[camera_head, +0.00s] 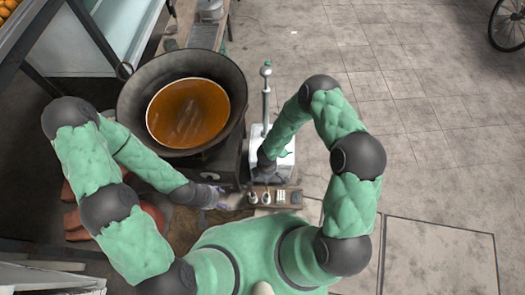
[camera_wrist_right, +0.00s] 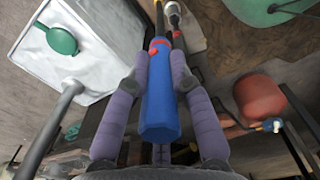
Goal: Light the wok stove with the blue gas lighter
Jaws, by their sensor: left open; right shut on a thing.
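The large dark wok (camera_head: 128,105) holds amber liquid and sits on the dark wok stove (camera_head: 228,162) in the head view. My right gripper (camera_wrist_right: 157,72) is shut on the blue gas lighter (camera_wrist_right: 158,112), its purple fingers on either side of the body. The lighter's red trigger part and dark nozzle point away from the wrist, toward the top of the wrist view. In the head view the right arm reaches down beside the stove and the lighter cannot be made out. My left gripper (camera_head: 222,198) is open at the stove's front. The burner is hidden under the wok.
A white box-like unit (camera_head: 285,147) with a grey pole stands right of the stove. A small wooden shelf (camera_head: 290,198) with little jars lies in front. A red round object (camera_wrist_right: 260,99) with a blue-handled valve shows in the wrist view. Tiled floor at right is open.

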